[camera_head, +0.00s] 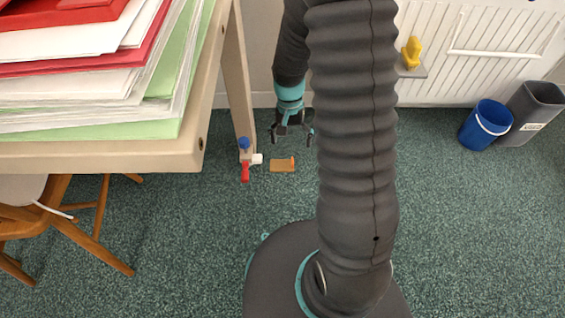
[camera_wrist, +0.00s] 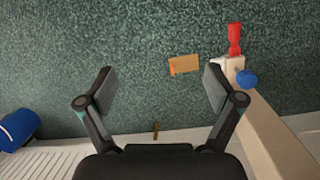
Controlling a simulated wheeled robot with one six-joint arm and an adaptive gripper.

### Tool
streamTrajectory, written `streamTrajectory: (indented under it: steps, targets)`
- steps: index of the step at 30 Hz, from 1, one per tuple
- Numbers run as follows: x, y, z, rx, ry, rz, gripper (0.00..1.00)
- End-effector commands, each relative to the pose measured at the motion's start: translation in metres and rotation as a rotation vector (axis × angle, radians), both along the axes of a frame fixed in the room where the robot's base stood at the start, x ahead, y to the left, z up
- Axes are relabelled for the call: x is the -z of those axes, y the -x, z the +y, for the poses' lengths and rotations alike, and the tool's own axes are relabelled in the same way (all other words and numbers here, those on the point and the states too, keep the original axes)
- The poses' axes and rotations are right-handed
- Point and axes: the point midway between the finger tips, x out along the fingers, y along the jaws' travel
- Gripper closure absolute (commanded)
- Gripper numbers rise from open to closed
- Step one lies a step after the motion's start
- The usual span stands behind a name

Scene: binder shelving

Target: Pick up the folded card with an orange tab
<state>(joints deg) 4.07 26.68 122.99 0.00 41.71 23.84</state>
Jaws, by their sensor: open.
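The folded card (camera_head: 282,165) is tan with an orange tab and lies on the green carpet, just right of the table leg. It also shows in the wrist view (camera_wrist: 185,64), ahead of my fingertips and nearer the right finger. My gripper (camera_head: 292,138) is open and empty, above the floor close to the card in the head view. In the wrist view my gripper (camera_wrist: 159,80) has its two fingers spread wide, with bare carpet between them. The card is fully visible there and not visibly touched.
A red, white and blue object (camera_head: 245,168) stands by the table leg (camera_wrist: 275,140), close beside the card. A table (camera_head: 100,155) with stacked papers is at left, with a wooden chair (camera_head: 95,245) below. A blue bucket (camera_head: 487,124) and grey bin (camera_head: 535,108) stand right. Carpet right is clear.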

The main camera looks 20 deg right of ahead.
Motion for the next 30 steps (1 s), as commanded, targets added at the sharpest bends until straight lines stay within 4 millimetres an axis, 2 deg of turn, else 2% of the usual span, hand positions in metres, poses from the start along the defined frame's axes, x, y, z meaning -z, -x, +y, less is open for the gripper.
streamTrajectory:
  steps: [1, 6, 12, 15, 19, 24, 30]
  targets:
    - [0.023, -0.005, -0.001, 0.047, 0.008, 0.018, 0.08]
    - [0.086, -0.023, -0.006, 0.238, 0.048, 0.046, 0.08]
    - [0.153, -0.043, -0.010, 0.495, 0.102, 0.045, 0.08]
    - [0.179, -0.057, -0.012, 0.643, 0.128, 0.021, 0.08]
    - [0.194, -0.081, -0.014, 0.834, 0.147, -0.034, 0.08]
    - [0.189, -0.118, -0.017, 1.085, 0.142, -0.127, 0.08]
    - [0.188, -0.129, -0.018, 1.305, 0.142, -0.159, 0.08]
